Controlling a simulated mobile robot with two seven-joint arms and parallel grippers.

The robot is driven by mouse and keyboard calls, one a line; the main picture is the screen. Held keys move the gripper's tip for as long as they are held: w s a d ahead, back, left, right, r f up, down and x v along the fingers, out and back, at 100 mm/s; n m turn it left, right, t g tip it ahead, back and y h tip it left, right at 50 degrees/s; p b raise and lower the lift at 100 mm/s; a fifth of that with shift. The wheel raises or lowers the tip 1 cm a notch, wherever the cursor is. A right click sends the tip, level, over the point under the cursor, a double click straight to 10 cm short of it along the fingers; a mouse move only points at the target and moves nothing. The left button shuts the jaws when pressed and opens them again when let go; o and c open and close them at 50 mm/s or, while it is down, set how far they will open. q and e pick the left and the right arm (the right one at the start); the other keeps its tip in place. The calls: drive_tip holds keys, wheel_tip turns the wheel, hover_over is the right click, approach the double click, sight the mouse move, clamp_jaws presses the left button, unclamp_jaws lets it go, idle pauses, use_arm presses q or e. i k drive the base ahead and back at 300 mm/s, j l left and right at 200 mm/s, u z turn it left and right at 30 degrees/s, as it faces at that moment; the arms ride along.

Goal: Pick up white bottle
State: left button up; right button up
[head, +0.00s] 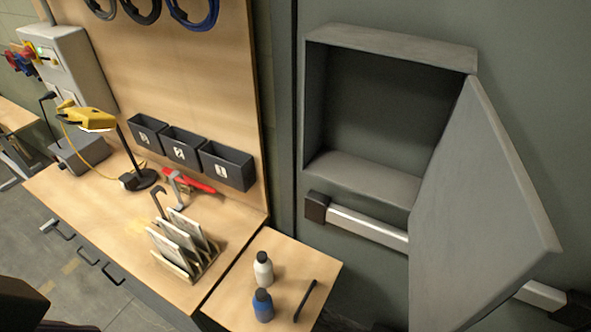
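The white bottle (263,270) has a dark cap and stands upright on the small wooden side table (231,296). A blue bottle (262,306) with a dark cap stands just in front of it, close to its lower part in the picture. A thin black tool (305,300) lies to the right of both bottles. Neither gripper is in view. A dark shape at the lower left edge may be part of my own arm, but no fingers show there.
The workbench (95,210) holds a rack (190,262) of upright plates, a yellow lamp (92,119), and red-handled tools (198,182). Black bins (226,165) hang on the back panel. An open grey cabinet (390,110) has its door (475,220) swung out at the right.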

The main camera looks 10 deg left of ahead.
sight(263, 266)
drive_tip(key=i+j+u, duration=0.15)
drive_tip(key=j, duration=0.2)
drive_tip(key=i+j+u, duration=0.1)
drive_tip(key=j, duration=0.3)
drive_tip(key=i+j+u, duration=0.3)
drive_tip(key=j, duration=0.35)
drive_tip(key=i, duration=0.05)
